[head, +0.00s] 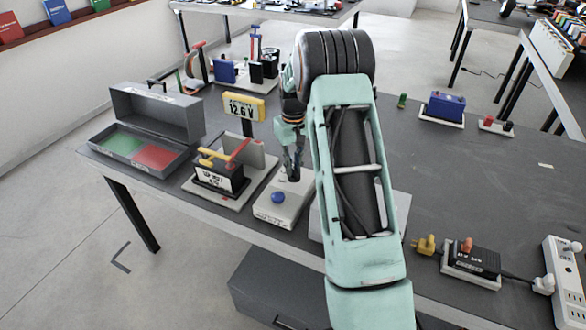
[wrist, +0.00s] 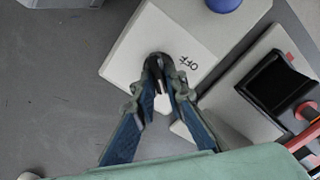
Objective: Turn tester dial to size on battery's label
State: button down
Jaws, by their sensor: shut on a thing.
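The tester (head: 268,212) is a pale box with a blue button (head: 278,197) near its front; in the wrist view its white top (wrist: 140,40) bears the word OFF beside the dial. My gripper (head: 292,176) points down over the tester and is shut on the small dark dial (wrist: 158,62), which the fingertips mostly cover. The dial's pointer and other markings cannot be made out. The battery (head: 220,178) is black with a white label and stands left of the tester; its label text is too small to read surely. A yellow clamp (head: 212,158) and a red clamp (head: 238,150) sit at its top.
A yellow sign (head: 243,107) reading 12.6 V stands behind the battery. An open grey case (head: 158,108) with green and red areas is at the left. A blue battery (head: 446,105) is at the back right. A charger (head: 472,262) and power strip (head: 566,275) lie front right.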

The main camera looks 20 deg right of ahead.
aim_at(294, 168)
jog(key=m, duration=0.3)
jog(key=shift+d+m, duration=0.1)
jog(key=shift+m, duration=0.2)
jog(key=shift+m+b, duration=0.35)
jog(key=shift+m, duration=1.55)
jog(key=shift+d, duration=0.1)
jog(key=c, duration=2)
grip_release()
jog(key=shift+o, duration=0.2)
notch_tip(294, 168, up, 12)
jog(key=shift+r, duration=0.15)
